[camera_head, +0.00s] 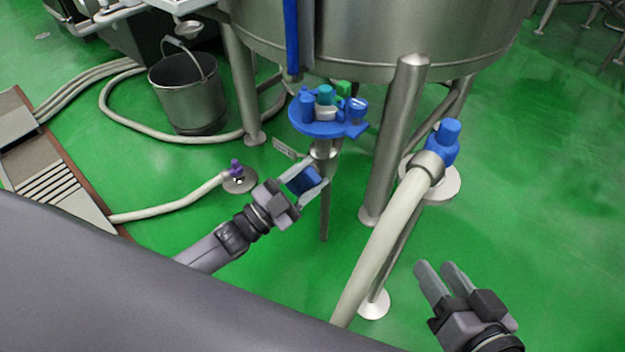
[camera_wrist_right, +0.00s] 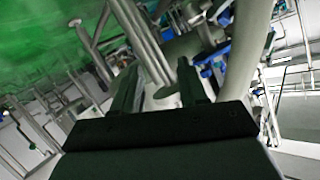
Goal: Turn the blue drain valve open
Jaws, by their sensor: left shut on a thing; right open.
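My left gripper (camera_head: 312,175) is shut on a dark blue piece (camera_head: 304,181) beside the thin metal stand below the tank. I cannot tell whether this piece is loose or attached to something. A bright blue valve-like fitting (camera_head: 443,143) stands at the upper end of the thick cream hose, right of the tank's leg. It may be the drain valve; how far it is turned I cannot tell. My right gripper (camera_head: 442,271) is open and empty, below and right of the hose. Its two spread fingers also show in the right wrist view (camera_wrist_right: 157,80).
A blue round tray (camera_head: 314,127) with several small coloured parts sits on the stand. The steel tank (camera_head: 370,35) and its leg (camera_head: 394,140) stand close by. A bucket (camera_head: 188,98) and hoses are at left. The green floor at right is clear.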

